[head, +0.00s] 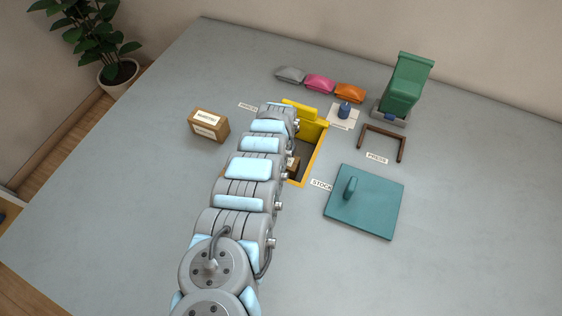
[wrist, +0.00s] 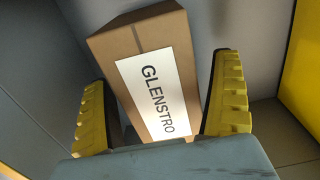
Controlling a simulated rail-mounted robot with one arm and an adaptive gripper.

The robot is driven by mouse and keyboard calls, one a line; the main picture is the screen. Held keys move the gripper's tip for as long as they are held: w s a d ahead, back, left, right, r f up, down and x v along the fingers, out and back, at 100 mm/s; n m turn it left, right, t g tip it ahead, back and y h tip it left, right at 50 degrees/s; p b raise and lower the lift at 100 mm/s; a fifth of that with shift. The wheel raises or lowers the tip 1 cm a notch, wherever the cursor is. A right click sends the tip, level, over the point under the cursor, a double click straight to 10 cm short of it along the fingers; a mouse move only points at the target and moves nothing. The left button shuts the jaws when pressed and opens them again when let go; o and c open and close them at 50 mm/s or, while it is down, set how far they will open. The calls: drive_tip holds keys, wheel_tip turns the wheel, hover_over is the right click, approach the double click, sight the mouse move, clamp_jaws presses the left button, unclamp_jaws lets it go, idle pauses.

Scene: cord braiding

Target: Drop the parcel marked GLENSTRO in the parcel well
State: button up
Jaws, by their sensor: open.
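The brown parcel marked GLENSTRO (wrist: 112,48) lies between the two yellow fingers of my gripper (wrist: 160,105) in the wrist view. The fingers are open, with visible space beside the parcel. Grey walls and a yellow edge surround it, so it is down in the parcel well. In the head view the yellow-rimmed well (head: 319,148) is partly covered by my arm, and a brown shape (head: 294,164) shows inside it. My gripper itself is hidden there. A yellow flap (head: 308,122) stands up at the well's far end.
Another labelled brown parcel (head: 208,125) stands left of my arm. A teal plate with a handle (head: 375,212) lies right of the well. A brown bracket (head: 401,150), green device (head: 406,85), blue knob (head: 344,111) and coloured pouches (head: 320,83) stand behind.

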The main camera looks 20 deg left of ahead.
drive_tip(key=shift+r, duration=6)
